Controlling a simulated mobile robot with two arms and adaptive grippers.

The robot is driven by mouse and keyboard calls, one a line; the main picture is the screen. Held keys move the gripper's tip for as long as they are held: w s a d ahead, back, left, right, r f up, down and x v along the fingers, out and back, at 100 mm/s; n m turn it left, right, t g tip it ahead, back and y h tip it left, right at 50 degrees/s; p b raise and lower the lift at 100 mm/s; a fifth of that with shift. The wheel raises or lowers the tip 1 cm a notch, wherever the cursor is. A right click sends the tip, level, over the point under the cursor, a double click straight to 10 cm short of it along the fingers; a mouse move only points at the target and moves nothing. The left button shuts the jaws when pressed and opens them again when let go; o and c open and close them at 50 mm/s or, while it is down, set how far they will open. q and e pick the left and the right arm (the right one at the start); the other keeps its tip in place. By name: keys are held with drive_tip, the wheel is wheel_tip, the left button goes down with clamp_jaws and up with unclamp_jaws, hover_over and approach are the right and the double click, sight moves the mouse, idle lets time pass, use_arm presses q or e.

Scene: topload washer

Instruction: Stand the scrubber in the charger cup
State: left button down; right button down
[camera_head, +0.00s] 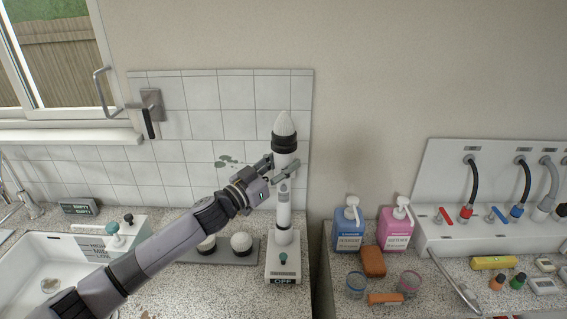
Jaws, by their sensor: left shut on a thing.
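The scrubber (285,140) is a white upright tool with a pointed white tip and a black band below it. My left gripper (279,170) is shut around its body below the band, coming in from the left. The scrubber's white lower shaft (284,212) runs down to the charger (283,265), a pale base with a dark green knob and an "OFF" label. The shaft's lower end lines up with a dark-rimmed cup on that base. I cannot tell whether it is inside the cup or just in front of or above it. My right gripper is not in view.
The sink (40,270) is further left. Blue (349,229) and pink (396,230) pump bottles, a brown sponge (373,261) and small cups stand right, past a counter gap. The tiled wall (215,125) has a dark green stain.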

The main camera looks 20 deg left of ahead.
sight(279, 189)
use_arm(q)
drive_tip(key=shift+s+r+p, duration=0.1)
drive_tip(key=shift+r+p, duration=0.05)
drive_tip(key=shift+p, duration=0.15)
idle(0.9)
idle(0.5)
drive_tip(key=shift+f, duration=0.6)
drive_tip(key=shift+f+b, duration=1.95)
drive_tip(key=shift+f, duration=0.85)
drive_tip(key=c, duration=1)
unclamp_jaws()
drive_tip(key=shift+f, duration=0.1)
drive_tip(key=shift+o, duration=0.2)
drive_tip(key=shift+f, duration=0.15)
drive_tip(key=v, duration=1.2)
drive_tip(key=shift+d, duration=0.1)
